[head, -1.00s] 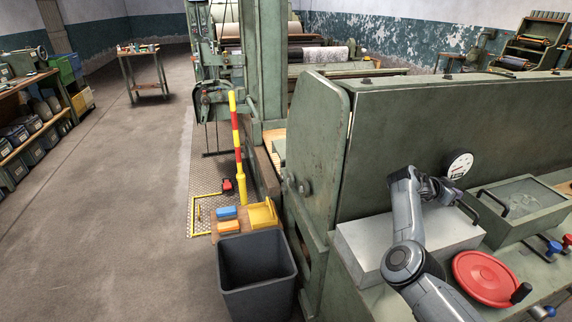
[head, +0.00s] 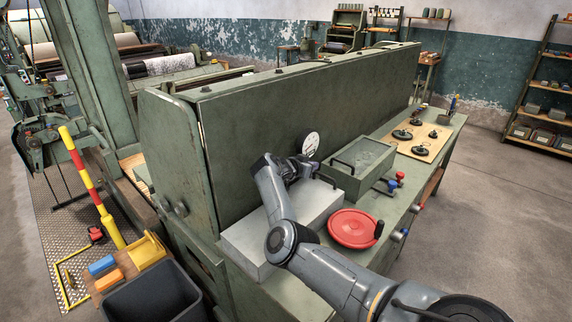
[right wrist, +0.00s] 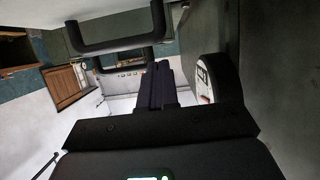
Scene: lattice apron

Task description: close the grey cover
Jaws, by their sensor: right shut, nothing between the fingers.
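The light grey cover (head: 284,226) is a box-shaped piece on the green bench, beside the machine's tall green panel. A dark handle (head: 326,181) shows at its right end. A green box (head: 359,163), which looks open at the top, sits just to its right with its own dark handle. My right gripper (head: 306,170) is over the cover's far right end, close to the handle and the panel. In the right wrist view its fingers (right wrist: 159,84) are together and empty. A black handle (right wrist: 118,35) shows there above the fingers, apart from them. My left gripper is out of view.
A red handwheel (head: 354,228) lies right of the cover. A white dial gauge (head: 310,144) on the panel is close to my right gripper. Blue and red knobs (head: 394,182) line the bench edge. A dark bin (head: 152,298) stands at lower left.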

